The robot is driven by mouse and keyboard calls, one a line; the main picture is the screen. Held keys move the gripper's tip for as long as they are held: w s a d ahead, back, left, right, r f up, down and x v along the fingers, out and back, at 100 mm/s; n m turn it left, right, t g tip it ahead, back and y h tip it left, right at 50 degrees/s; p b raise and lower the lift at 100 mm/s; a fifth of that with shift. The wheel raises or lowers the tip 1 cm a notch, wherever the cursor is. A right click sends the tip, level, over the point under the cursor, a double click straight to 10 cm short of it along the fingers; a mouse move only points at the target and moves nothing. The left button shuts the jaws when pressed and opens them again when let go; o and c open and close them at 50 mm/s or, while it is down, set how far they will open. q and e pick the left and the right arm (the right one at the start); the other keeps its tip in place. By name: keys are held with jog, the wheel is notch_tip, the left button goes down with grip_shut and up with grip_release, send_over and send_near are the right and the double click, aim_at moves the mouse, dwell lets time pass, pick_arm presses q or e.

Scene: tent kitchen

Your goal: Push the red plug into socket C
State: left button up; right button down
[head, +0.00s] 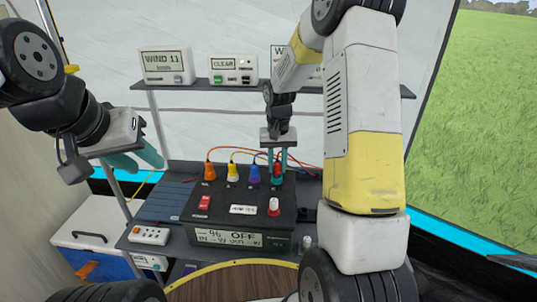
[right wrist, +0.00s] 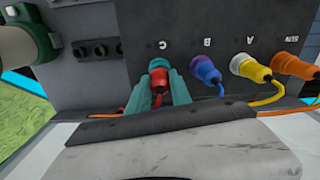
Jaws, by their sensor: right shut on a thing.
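The red plug (right wrist: 160,84) is between the teal fingers of my right gripper (right wrist: 160,92), which is shut on it. In the right wrist view the plug is right at the socket marked C on the dark control box; I cannot tell how deep it sits. In the head view my right gripper (head: 277,158) points down over the right end of the plug row, and the red plug (head: 277,174) shows between its fingertips. My left gripper (head: 140,160) is open and empty at the left, away from the box.
Blue (right wrist: 207,72), yellow (right wrist: 248,66) and orange (right wrist: 290,66) plugs with cables sit beside socket C. The control box (head: 240,211) has a red switch, a red-and-white knob and a display. A power strip (head: 150,235) lies left. A shelf with small displays is behind.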

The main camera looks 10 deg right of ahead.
jog(key=shift+f, duration=0.7)
jog(key=c, duration=1.1)
grip_release()
notch_tip(320, 180, up, 8)
jog(key=shift+s, duration=0.1)
jog(key=s+r+t, duration=0.2)
jog(key=s+r, duration=0.5)
jog(key=r, duration=0.2)
jog(key=s+r+t, duration=0.1)
jog(key=s+r, duration=0.1)
jog(key=s, duration=0.3)
jog(key=s+a+r+n+t+y, duration=0.1)
jog(key=s+r, duration=0.1)
jog(key=s, duration=0.4)
jog(key=s+a+r+n+t+y, duration=0.1)
jog(key=s+r+t, duration=0.1)
jog(key=s, duration=0.4)
jog(key=shift+s+a+r, duration=0.1)
jog(key=shift+r, duration=0.3)
